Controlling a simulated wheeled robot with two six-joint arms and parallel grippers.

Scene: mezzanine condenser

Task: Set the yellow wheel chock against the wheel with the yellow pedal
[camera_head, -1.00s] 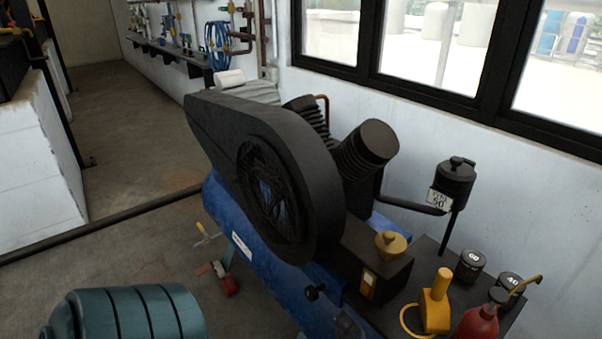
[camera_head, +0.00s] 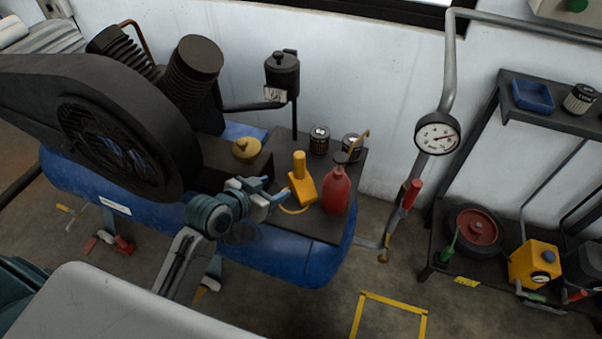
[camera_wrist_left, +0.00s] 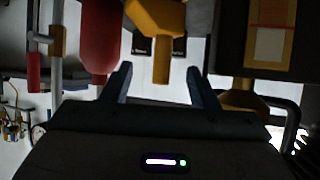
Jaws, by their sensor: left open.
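The yellow wheel chock (camera_head: 303,191), a block with an upright handle and a cord loop, stands on the dark platform at the compressor's right end. My left gripper (camera_head: 275,187) is open just left of it, apart from it. In the left wrist view the chock (camera_wrist_left: 160,20) appears upside down, its handle pointing between the open fingers (camera_wrist_left: 160,82). A small yellow part (camera_head: 208,285), perhaps the yellow pedal, shows low under the blue tank, partly behind my arm; its wheel cannot be made out. My right gripper is not in view.
A red bottle (camera_head: 336,190) stands close right of the chock. A yellow knob (camera_head: 246,149) and black canisters (camera_head: 319,139) are near. A red pedal (camera_head: 123,244) shows low at left. A gauge pipe (camera_head: 437,134) and shelf rack are right. A yellow frame marks bare floor (camera_head: 390,300).

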